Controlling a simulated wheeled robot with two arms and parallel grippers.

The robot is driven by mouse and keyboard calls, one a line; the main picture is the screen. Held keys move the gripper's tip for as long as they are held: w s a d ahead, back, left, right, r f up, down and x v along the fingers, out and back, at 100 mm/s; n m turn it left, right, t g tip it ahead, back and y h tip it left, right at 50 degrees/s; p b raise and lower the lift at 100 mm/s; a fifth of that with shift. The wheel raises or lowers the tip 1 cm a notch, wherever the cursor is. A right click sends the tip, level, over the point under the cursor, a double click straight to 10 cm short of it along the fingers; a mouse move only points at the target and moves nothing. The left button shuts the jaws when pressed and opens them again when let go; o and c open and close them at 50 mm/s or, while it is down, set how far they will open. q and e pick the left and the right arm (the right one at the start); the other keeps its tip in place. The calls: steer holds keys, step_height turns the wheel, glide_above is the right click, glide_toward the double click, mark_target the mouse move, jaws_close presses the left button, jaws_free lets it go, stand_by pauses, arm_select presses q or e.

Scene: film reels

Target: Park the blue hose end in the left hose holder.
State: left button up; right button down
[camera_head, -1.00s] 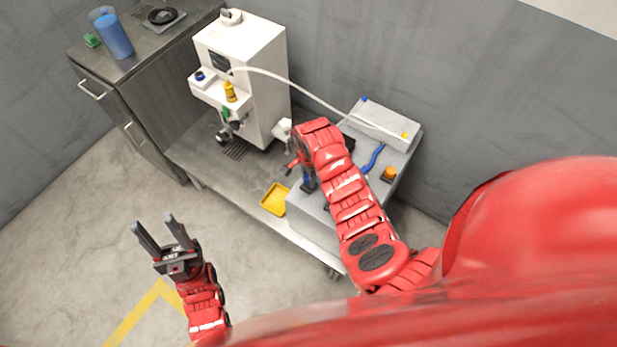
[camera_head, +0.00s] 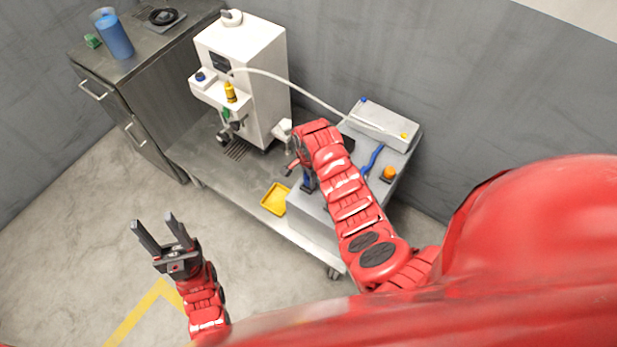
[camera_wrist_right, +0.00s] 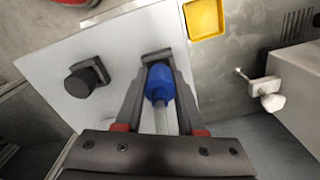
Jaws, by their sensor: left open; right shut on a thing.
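The blue hose end (camera_wrist_right: 160,83) is between the fingers of my right gripper (camera_wrist_right: 157,80), which is shut on it. A pale clear hose (camera_wrist_right: 166,120) runs from it toward the wrist camera. A black holder (camera_wrist_right: 156,57) is right at its far end; whether they touch or it is seated, I cannot tell. Another black holder (camera_wrist_right: 84,79) with a round knob stands to its left on the grey box. In the head view, something blue (camera_head: 309,181) shows beside my right gripper, mostly hidden by the arm. My left gripper (camera_head: 154,222) is open and empty above the floor.
The grey box (camera_head: 305,212) stands on a steel cart beside a yellow tray (camera_head: 274,199). The white machine (camera_head: 262,85) with a white tube is behind. Floor at left is clear.

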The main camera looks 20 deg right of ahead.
steer(key=shift+f+b, duration=0.3)
steer(key=shift+f, duration=0.3)
stand_by(0.4)
steer(key=c, duration=0.8)
jaws_free()
steer(key=shift+r, duration=0.1)
step_height(320, 180, up, 6)
steer(key=p, duration=0.5)
steer(key=shift+f, duration=0.2)
step_height(320, 180, up, 5)
steer(key=p, duration=0.4)
steer(key=shift+r, duration=0.2)
